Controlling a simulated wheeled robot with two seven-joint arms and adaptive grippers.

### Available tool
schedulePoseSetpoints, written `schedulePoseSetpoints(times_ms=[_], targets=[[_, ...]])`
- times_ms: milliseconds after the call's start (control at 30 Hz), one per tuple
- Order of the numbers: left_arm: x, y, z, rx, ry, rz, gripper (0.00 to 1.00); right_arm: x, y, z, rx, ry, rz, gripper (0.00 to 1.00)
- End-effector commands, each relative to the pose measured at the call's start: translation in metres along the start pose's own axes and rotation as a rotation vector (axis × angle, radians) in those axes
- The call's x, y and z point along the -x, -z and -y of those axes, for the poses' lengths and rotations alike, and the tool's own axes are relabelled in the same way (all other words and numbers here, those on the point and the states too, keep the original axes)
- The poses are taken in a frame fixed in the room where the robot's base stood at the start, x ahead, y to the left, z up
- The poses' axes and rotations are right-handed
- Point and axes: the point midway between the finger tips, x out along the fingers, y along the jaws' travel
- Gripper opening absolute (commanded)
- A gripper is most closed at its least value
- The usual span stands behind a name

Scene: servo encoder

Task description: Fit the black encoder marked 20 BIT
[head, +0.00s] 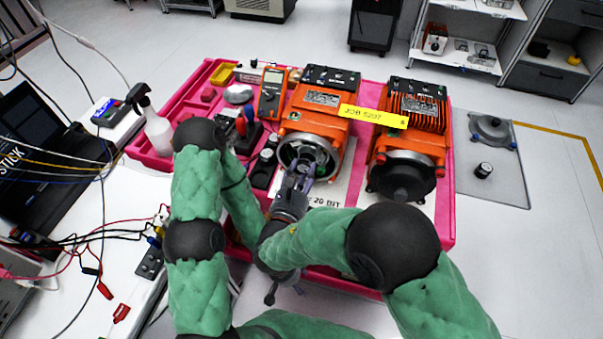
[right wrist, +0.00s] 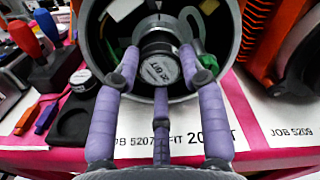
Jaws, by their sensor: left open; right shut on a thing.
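The black encoder (right wrist: 152,48) has a round silver label that appears to read 20 BIT, tilted. It sits inside the open round end of the left orange motor (head: 322,125); I cannot tell if it is fully seated. My right gripper (right wrist: 160,70) has purple fingers shut around the encoder. In the head view this gripper (head: 301,180) reaches into the motor's opening. A white sheet (right wrist: 200,145) below reads JOB 5207 FIT 20 BIT. My left gripper (head: 284,293) is open and empty at the tray's near edge, partly hidden by my right arm.
A second orange motor (head: 410,125) with a black end cover stands to the right. A multimeter (head: 271,92) and small parts fill the left of the pink tray (head: 180,110). A grey mat (head: 500,190) lies right.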

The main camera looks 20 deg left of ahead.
Motion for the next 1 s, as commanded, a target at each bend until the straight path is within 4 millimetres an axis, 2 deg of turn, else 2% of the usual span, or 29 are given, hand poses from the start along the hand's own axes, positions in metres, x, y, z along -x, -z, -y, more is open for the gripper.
schedulePoseSetpoints(times_ms=[600,1000], targets=[[-0.001,0.000,0.001,0.000,0.000,0.000,0.65,-0.013,0.000,0.000,-0.001,0.001,0.000,0.00],[-0.001,0.000,0.000,0.000,0.000,0.000,0.65,-0.014,0.000,0.000,0.000,0.000,0.000,0.00]])
